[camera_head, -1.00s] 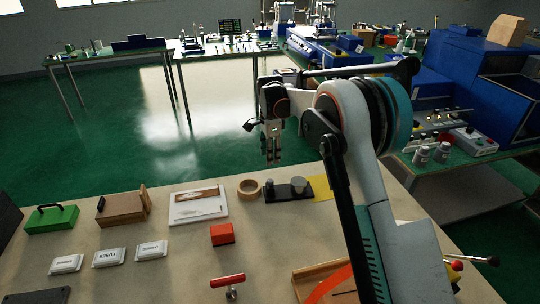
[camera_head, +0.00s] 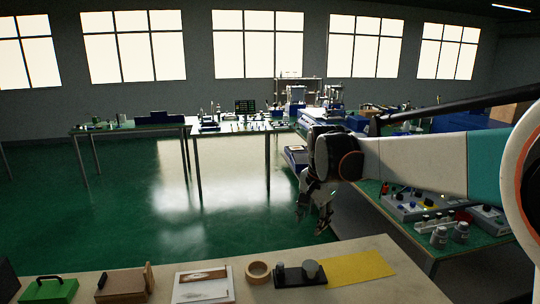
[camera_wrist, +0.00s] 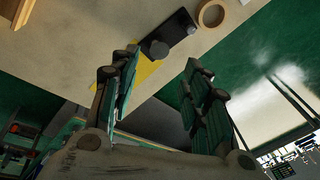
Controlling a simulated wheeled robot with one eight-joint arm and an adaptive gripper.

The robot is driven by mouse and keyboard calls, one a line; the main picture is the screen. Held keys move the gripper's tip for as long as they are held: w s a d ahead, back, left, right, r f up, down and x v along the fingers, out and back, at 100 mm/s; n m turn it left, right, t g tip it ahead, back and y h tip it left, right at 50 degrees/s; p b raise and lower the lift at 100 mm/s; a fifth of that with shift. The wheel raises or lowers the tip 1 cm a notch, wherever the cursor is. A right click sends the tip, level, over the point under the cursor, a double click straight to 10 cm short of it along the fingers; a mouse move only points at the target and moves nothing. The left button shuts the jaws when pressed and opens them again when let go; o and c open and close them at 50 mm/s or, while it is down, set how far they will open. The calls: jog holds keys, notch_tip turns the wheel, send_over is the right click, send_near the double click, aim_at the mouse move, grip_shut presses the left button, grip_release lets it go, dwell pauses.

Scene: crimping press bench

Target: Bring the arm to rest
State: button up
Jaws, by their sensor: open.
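My arm (camera_head: 420,164) reaches in from the right side of the head view, with its forearm near level. My gripper (camera_head: 314,218) hangs at its end, above the green floor just beyond the far edge of the bench. In the wrist view my gripper (camera_wrist: 165,85) is open, its two green-padded fingers spread apart. Nothing is between the fingers. The bench top (camera_head: 395,290) lies nearer the camera, and the gripper is apart from it.
On the bench are a tape ring (camera_head: 258,272), a dark fixture (camera_head: 292,274), a yellow sheet (camera_head: 358,268), a white board (camera_head: 203,284), a wooden block (camera_head: 125,284) and a green box (camera_head: 50,291). A side table (camera_head: 440,225) with jars stands right. Open floor (camera_head: 130,220) lies beyond.

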jog(key=s+d+r+n+t, duration=0.1)
jog(key=s+d+r+n, duration=0.15)
jog(key=s, duration=0.55)
jog(key=s+d+r+n+t, duration=0.1)
jog(key=s+d+n, duration=0.15)
jog(key=s, duration=0.65)
jog(key=s+d+f+n+t, duration=0.1)
jog(key=s+f+n, duration=0.1)
jog(key=s, duration=0.4)
jog(key=s+d+f+n+t, duration=0.1)
jog(key=s+d+f+n, duration=0.1)
jog(key=s+f, duration=0.2)
jog(key=s, duration=0.3)
jog(key=shift+d+t, duration=0.15)
jog(key=shift+t, duration=0.15)
